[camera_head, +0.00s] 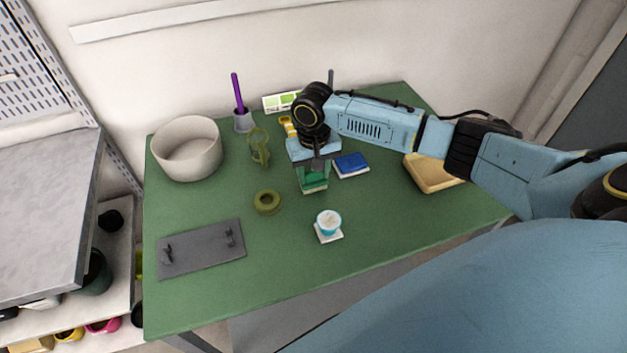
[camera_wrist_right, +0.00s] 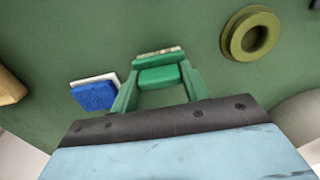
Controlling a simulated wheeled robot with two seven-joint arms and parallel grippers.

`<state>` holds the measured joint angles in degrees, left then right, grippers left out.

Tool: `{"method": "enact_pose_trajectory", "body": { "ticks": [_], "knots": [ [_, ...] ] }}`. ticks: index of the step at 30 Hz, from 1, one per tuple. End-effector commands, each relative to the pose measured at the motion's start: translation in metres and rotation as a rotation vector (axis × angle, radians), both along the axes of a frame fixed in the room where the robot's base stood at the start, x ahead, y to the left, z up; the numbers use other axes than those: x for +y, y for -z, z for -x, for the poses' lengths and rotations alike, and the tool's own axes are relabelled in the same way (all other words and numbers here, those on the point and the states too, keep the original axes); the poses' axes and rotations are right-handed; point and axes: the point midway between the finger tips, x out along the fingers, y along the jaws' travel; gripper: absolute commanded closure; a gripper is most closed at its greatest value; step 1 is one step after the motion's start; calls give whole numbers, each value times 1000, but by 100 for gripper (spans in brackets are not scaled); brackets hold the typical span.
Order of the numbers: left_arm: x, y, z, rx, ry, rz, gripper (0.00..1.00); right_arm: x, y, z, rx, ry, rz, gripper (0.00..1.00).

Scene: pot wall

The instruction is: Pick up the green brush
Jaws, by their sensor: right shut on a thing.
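The green brush (camera_head: 314,186), a small block with pale bristles along one edge, is under my right gripper (camera_head: 313,174) near the middle of the green table. In the right wrist view the brush (camera_wrist_right: 160,75) sits between the two green fingers of my right gripper (camera_wrist_right: 159,85), which is shut on it. I cannot tell whether the brush touches the table. The gripper hides part of the brush in the head view. My left gripper is not in view.
A blue block with a white underside (camera_head: 351,164) lies close to the right of the brush. A beige pot (camera_head: 187,150), grey plate (camera_head: 200,250) and tan tray (camera_head: 432,175) stand farther off.

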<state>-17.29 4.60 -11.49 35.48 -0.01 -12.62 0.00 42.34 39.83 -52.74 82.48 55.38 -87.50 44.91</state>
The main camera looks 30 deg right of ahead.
Motion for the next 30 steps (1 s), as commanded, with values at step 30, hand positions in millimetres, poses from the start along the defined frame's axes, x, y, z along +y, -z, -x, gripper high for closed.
{"method": "enact_pose_trajectory", "body": {
  "ticks": [30],
  "knots": [
    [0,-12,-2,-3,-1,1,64,0,-100,0,0,0,-1,82]
  ]
}}
